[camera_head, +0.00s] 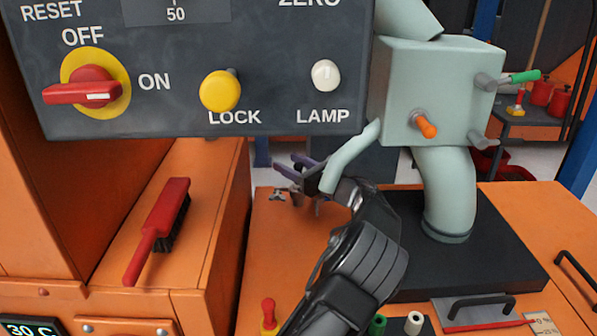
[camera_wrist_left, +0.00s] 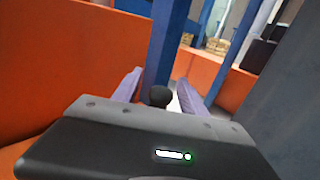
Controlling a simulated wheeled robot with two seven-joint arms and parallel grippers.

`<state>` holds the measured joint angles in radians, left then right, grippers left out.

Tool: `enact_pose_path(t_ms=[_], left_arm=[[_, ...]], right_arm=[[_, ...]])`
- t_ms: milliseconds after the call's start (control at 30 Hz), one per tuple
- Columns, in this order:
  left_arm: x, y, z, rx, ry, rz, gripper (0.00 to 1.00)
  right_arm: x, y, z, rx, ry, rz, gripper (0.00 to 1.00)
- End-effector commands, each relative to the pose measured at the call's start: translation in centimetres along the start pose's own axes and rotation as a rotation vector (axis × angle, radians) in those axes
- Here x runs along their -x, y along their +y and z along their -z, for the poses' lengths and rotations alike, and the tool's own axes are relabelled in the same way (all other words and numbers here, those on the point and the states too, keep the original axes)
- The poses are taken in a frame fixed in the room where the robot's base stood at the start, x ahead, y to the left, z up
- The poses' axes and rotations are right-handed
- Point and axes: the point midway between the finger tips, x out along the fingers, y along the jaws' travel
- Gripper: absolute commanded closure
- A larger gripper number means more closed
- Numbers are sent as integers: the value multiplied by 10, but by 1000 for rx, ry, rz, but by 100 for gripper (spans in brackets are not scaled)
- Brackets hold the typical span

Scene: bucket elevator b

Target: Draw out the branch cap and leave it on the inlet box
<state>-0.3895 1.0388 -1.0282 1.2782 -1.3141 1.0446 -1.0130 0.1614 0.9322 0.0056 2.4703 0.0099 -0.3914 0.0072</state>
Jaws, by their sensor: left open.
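The inlet box (camera_head: 425,95) is a pale green box at the upper right of the head view. A pale green branch pipe (camera_head: 352,155) slopes down and left from it to my left gripper (camera_head: 289,166). My left gripper has purple fingers, spread open, beside the pipe's lower end. In the left wrist view a black rounded knob (camera_wrist_left: 158,96) shows between the fingers; it may be the branch cap. I cannot tell whether the fingers touch it. My right gripper is not in view.
The dark control panel (camera_head: 180,115) overhangs the left and middle. A red brush (camera_head: 163,225) lies on the orange ledge. A blue post (camera_wrist_left: 168,45) stands beyond the fingers.

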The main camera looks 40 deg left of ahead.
Motion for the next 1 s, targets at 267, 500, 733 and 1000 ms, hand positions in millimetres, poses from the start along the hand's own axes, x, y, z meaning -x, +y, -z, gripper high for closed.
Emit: enact_pose_path(t_ms=[267, 500, 733, 1000], left_arm=[[-1, 0, -1, 1, 0, 1, 50], [-1, 0, 0, 1, 0, 0, 70], [-1, 0, 0, 1, 0, 0, 88], [-1, 0, 0, 1, 1, 0, 100]], right_arm=[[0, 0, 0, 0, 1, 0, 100], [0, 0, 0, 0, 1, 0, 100], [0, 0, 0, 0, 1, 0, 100], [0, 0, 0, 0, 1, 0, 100]])
